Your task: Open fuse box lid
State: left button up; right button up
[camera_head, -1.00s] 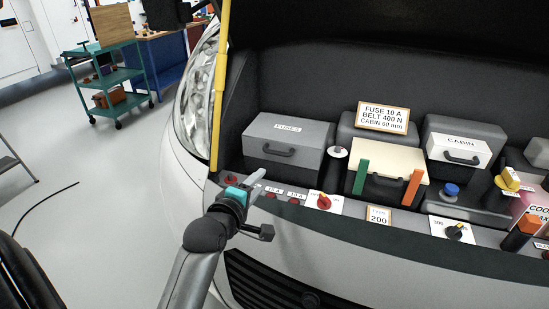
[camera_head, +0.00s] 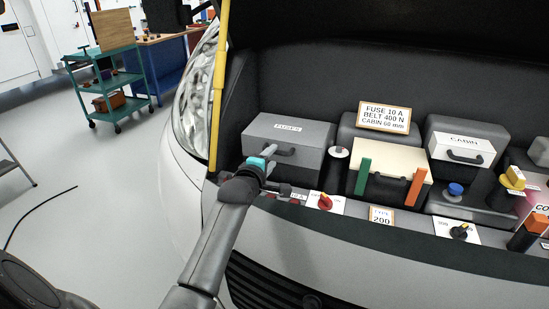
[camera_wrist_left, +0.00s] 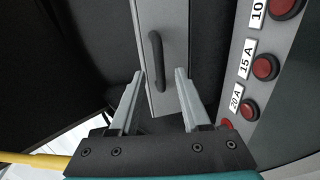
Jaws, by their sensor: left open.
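The fuse box, a grey box with a lid marked FUSES (camera_head: 290,128), stands at the left of the engine bay with its lid shut. A dark bar handle (camera_head: 287,152) sits on its front; it also shows in the left wrist view (camera_wrist_left: 156,60), upright in the picture. My left gripper (camera_head: 268,158) is at the front of the box, close to the handle's left end. In the left wrist view the gripper (camera_wrist_left: 158,92) is open, its fingers apart on either side of the handle's line, with nothing between the tips. My right gripper does not show.
A yellow rod (camera_head: 217,95) stands just left of the box. Red fuse buttons (camera_wrist_left: 264,67) lie beside the gripper. A red knob (camera_head: 325,202), a cream-lidded box (camera_head: 388,160) and a CABIN box (camera_head: 465,145) stand to the right.

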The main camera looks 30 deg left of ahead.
aim_at(276, 153)
pick_arm(q)
jog(key=shift+b+x, duration=0.35)
jog(key=shift+x, duration=1.2)
jog(key=shift+s, duration=0.1)
grip_shut()
